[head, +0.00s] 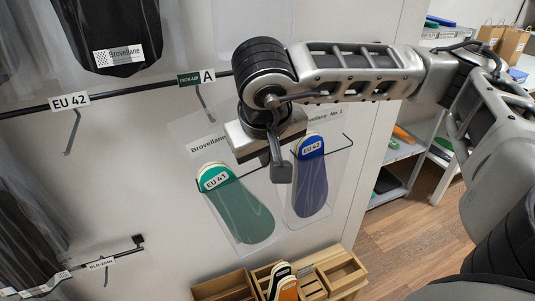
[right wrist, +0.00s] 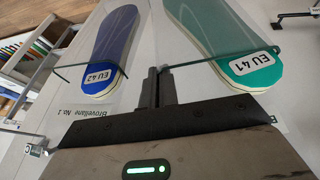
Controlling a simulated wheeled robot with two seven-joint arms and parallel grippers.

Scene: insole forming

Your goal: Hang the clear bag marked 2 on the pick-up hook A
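A clear bag with a blue insole (head: 311,180) labelled EU 42 hangs at the wall panel. The blue insole also shows in the right wrist view (right wrist: 112,40). The pick-up hook A (head: 206,105) is empty, up and left of my gripper, under its sign (head: 197,79). My right gripper (head: 281,172) is in front of the bags, between the two insoles. Its fingers (right wrist: 158,82) are close together; I cannot tell whether bag film is between them. My left gripper is out of view.
A second clear bag with a green insole (head: 238,205) labelled EU 41 hangs left of the blue one. Thin dark rods run by both bags. Another hook (head: 73,135) marked EU 42 is at left. A wooden tray (head: 345,272) stands below; shelves (head: 400,172) are right.

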